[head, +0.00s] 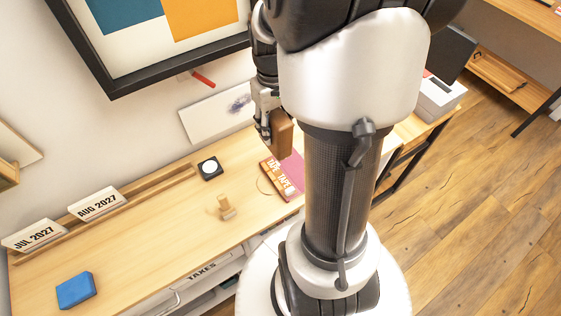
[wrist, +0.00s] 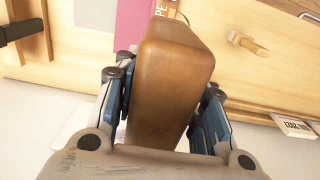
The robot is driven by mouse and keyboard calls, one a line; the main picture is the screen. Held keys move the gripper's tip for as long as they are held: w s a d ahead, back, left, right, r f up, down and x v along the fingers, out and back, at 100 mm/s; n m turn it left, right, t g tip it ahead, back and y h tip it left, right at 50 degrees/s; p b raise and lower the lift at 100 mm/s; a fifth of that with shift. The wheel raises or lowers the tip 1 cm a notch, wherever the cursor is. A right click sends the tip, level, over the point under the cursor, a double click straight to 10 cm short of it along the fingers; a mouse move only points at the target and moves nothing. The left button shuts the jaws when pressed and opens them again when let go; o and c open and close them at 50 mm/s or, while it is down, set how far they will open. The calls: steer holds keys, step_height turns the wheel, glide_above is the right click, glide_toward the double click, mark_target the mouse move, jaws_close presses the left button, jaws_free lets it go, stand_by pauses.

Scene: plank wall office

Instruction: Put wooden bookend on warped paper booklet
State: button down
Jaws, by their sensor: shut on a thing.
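My gripper (head: 264,127) is shut on a brown wooden block, the bookend (head: 281,136), above the back part of the desk. In the wrist view the bookend (wrist: 172,82) stands between the two fingers of my gripper (wrist: 164,98), one on each side. A flat magenta and orange-red booklet (head: 292,171) with "TAPE" lettering lies on the desk below the bookend in the head view. A small white item rests on or at its front edge. In the wrist view the booklet (wrist: 132,24) shows beyond the bookend, which hides part of it.
A small wooden piece (head: 226,208) and a black square with a white disc (head: 210,168) are on the desk (head: 165,230) left of the booklet. A blue block (head: 76,290) lies far left. Calendar cards (head: 96,204) stand along the back. A white panel (head: 216,112) leans against the wall.

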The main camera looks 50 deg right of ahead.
step_height(320, 180, down, 14)
steer(key=b, duration=0.4)
steer(key=shift+d+f, duration=0.1)
steer(key=shift+f, duration=0.1)
steer(key=shift+f+b, duration=0.15)
steer(key=shift+b, duration=0.2)
steer(key=c, duration=1)
jaws_free()
